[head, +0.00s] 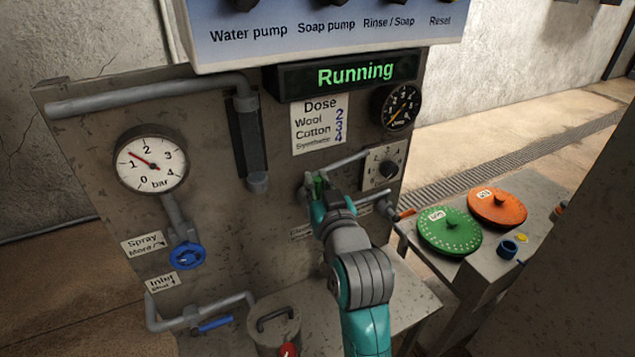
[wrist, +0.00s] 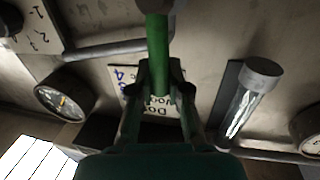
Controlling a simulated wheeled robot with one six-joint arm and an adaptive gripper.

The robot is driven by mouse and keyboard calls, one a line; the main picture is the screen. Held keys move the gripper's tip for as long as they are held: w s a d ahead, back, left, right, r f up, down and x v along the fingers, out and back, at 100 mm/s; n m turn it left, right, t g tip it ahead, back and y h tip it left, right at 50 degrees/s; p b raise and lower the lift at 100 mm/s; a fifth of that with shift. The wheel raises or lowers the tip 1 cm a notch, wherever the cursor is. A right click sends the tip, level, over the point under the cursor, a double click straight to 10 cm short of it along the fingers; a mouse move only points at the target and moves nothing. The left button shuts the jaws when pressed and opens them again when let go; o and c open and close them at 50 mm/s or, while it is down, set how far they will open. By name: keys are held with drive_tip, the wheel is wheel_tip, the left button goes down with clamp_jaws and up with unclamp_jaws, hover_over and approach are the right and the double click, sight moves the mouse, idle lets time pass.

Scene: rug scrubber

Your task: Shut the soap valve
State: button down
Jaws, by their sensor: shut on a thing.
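A green valve lever (head: 318,187) stands upright on the pipework in the middle of the grey panel, below the dose card. In the wrist view the green lever (wrist: 157,45) runs down from the top edge between my fingers. My gripper (head: 327,203) is shut on it, and its two fingertips (wrist: 159,78) lie on either side of the lever. My gripper and arm hide the valve body and much of the small label beside it, so I cannot read whether it is the soap valve.
A blue round valve (head: 186,255) and a blue lever (head: 215,324) are at the panel's lower left. A dial knob (head: 387,170) and an orange-tipped lever (head: 403,212) are close right of my gripper. A lidded canister (head: 276,326) stands below. Green (head: 448,231) and orange (head: 497,206) discs lie right.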

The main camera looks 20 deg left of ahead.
drive_tip(key=shift+w+d, duration=0.1)
drive_tip(key=shift+w, duration=0.05)
drive_tip(key=w+d+f+m+g, duration=0.3)
drive_tip(key=f+m, duration=0.4)
drive_tip(key=m, duration=0.8)
drive_tip(key=shift+w+d+m+g+y, duration=0.35)
drive_tip(key=shift+w+d, duration=0.25)
drive_tip(key=shift+w, duration=0.55)
drive_tip(key=shift+f, duration=0.15)
drive_tip(key=c, duration=1.1)
unclamp_jaws()
drive_tip(key=v, duration=1.2)
